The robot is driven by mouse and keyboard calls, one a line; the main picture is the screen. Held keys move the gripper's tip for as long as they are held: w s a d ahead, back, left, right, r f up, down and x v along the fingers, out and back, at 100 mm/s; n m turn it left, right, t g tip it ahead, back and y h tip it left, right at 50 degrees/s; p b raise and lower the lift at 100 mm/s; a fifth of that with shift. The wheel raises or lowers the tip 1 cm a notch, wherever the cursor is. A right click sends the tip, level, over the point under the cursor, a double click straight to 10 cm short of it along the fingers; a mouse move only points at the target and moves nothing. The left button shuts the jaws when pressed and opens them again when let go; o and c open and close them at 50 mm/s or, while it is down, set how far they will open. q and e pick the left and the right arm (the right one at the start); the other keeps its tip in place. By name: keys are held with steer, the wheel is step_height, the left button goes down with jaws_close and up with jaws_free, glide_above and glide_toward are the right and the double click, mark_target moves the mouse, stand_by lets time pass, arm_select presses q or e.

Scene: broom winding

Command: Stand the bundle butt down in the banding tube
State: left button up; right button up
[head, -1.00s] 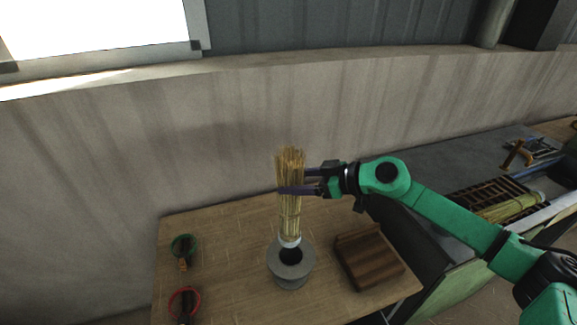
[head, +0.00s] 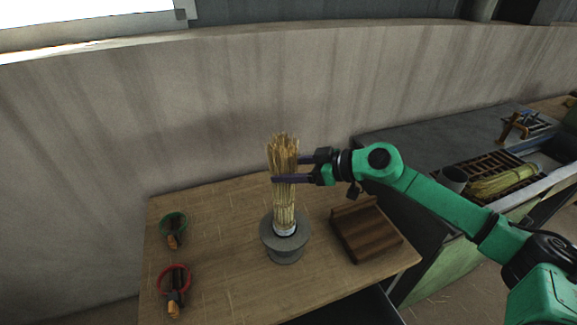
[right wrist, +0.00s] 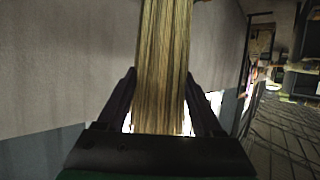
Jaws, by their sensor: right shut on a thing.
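The straw bundle (head: 284,212) is upright with its white-banded butt down at the mouth of the grey banding tube (head: 286,252) on the wooden table. The butt appears within the tube's opening; how deep it sits I cannot tell. My right gripper (head: 276,170) is shut on the bundle's upper half, coming from the right. In the right wrist view the bundle (right wrist: 163,70) stands between the two dark fingers. My left gripper is not in view.
A brown wooden block (head: 366,232) sits right of the tube. A green ring (head: 173,222) and a red ring (head: 174,280) with tools lie at the table's left. A dark bench (head: 440,145) stands to the right, holding another straw bundle (head: 503,182). A wall rises behind.

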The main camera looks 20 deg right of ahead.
mark_target(289, 189)
steer(key=shift+f+b, duration=1.3)
steer(key=shift+f, duration=2)
steer(key=o, duration=1.2)
steer(key=shift+c, duration=0.2)
